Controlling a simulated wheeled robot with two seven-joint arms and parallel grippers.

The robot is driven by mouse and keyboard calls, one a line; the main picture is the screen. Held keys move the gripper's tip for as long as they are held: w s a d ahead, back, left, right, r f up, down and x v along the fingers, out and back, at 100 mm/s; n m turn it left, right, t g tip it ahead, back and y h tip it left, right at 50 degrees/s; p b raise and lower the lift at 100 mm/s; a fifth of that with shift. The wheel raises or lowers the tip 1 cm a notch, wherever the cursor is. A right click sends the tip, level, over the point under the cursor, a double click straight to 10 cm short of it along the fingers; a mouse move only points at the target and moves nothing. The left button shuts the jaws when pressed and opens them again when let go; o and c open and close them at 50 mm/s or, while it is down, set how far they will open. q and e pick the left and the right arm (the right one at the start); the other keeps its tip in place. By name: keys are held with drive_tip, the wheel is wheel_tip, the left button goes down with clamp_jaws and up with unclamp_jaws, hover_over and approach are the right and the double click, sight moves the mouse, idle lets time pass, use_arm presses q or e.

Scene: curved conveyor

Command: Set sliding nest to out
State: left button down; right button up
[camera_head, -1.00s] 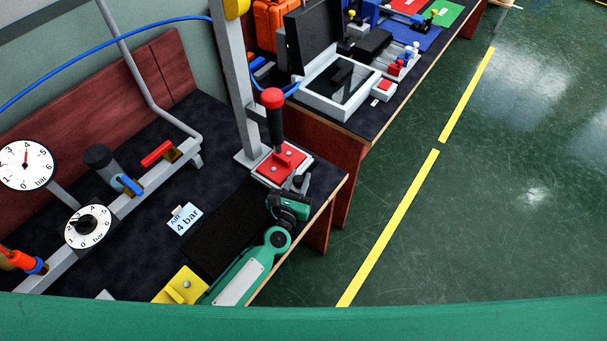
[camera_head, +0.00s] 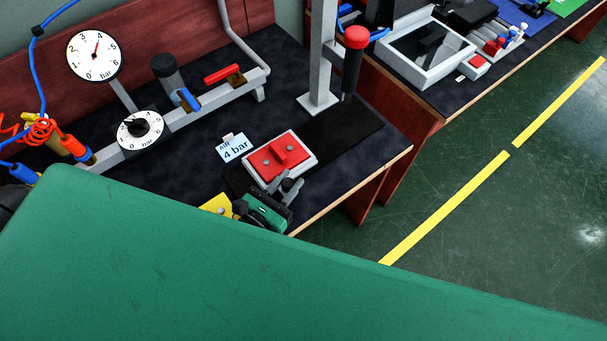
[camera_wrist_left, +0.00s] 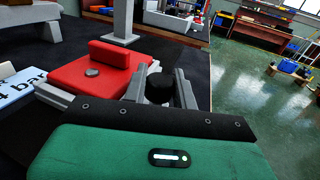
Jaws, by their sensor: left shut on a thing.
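The sliding nest (camera_head: 281,157) is a red block with a raised rib on a pale grey plate. It sits at the near part of the black slide strip (camera_head: 348,132), away from the grey press column (camera_head: 322,60). In the left wrist view the nest (camera_wrist_left: 85,75) lies just beyond the jaws. My left gripper (camera_head: 289,188) is at the nest's near edge. Its jaws (camera_wrist_left: 160,86) are shut around the nest's black knob (camera_wrist_left: 159,90). My right gripper is not in view.
A yellow block (camera_head: 217,203) is close to my left gripper. The press has a red-topped black ram (camera_head: 354,65). An "AIR 4 bar" card (camera_head: 234,148) lies left of the nest. Gauges and valves on a grey rail (camera_head: 190,122) stand behind. The bench's front edge is close on the right.

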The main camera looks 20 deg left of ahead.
use_arm(q)
drive_tip(key=shift+s+a+f, duration=0.1)
drive_tip(key=shift+s+a, duration=0.2)
drive_tip(key=shift+s, duration=0.1)
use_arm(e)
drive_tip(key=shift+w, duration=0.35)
use_arm(q)
drive_tip(key=c, duration=1.2)
unclamp_jaws()
drive_tip(key=shift+s, duration=0.1)
drive_tip(key=shift+o, duration=0.4)
drive_tip(key=shift+s+a, duration=0.1)
drive_tip(key=shift+a, duration=0.05)
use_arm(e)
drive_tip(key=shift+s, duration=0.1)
